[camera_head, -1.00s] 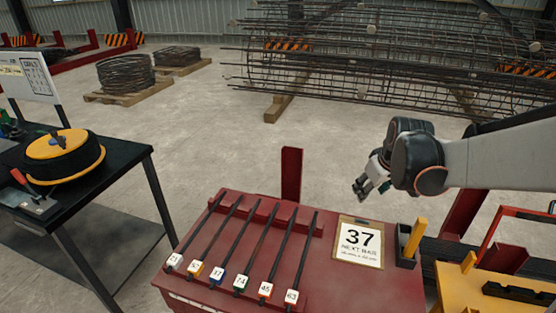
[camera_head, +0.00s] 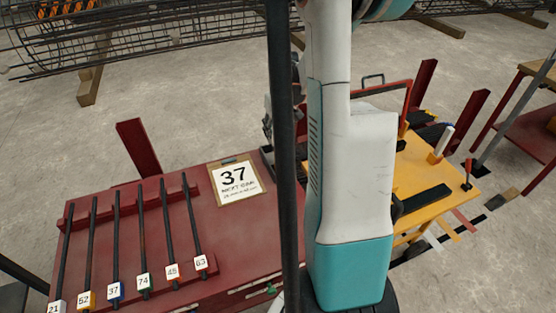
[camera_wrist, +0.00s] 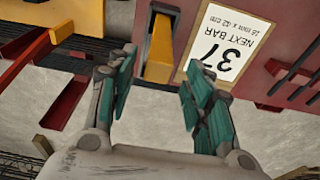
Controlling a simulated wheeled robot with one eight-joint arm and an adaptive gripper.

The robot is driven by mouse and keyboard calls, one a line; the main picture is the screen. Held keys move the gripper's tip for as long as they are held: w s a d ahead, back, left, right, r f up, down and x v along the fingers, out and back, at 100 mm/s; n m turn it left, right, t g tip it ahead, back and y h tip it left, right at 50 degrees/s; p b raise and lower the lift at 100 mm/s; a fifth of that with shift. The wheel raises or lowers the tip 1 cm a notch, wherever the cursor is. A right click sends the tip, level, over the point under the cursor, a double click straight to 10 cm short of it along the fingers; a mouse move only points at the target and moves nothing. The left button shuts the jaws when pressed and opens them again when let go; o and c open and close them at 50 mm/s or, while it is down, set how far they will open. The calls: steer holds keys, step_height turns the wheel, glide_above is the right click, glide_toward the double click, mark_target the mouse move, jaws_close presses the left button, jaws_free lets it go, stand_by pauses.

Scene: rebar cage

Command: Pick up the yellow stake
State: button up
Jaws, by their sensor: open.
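The yellow stake (camera_wrist: 159,45) shows in the wrist view, set in a dark holder beside the "37 NEXT BAR" card. In the head view my arm hides it. My gripper (camera_wrist: 159,76) is open and empty, with its teal-padded fingers spread to either side of the stake in the picture. The stake's lighter end face shows near the gap between the fingertips. I see no contact, and cannot tell how far away the stake is. In the head view my gripper is mostly hidden behind my arm.
The red bench (camera_head: 220,230) carries the "37 NEXT BAR" card (camera_head: 235,181) and several numbered dark bars (camera_head: 141,235). A yellow table (camera_head: 425,170) stands to its right. The rebar cage (camera_head: 150,35) lies behind, with bare floor between.

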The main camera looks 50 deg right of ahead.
mark_target(278, 144)
steer(key=shift+w+d+f+b, duration=0.15)
steer(key=shift+f+b, duration=0.55)
steer(key=shift+f, duration=1.05)
steer(key=shift+w+d+f+b, duration=0.15)
steer(key=shift+f+b, duration=0.55)
steer(key=shift+f, duration=1)
steer(key=shift+r, duration=0.1)
steer(key=shift+c, duration=0.3)
jaws_close()
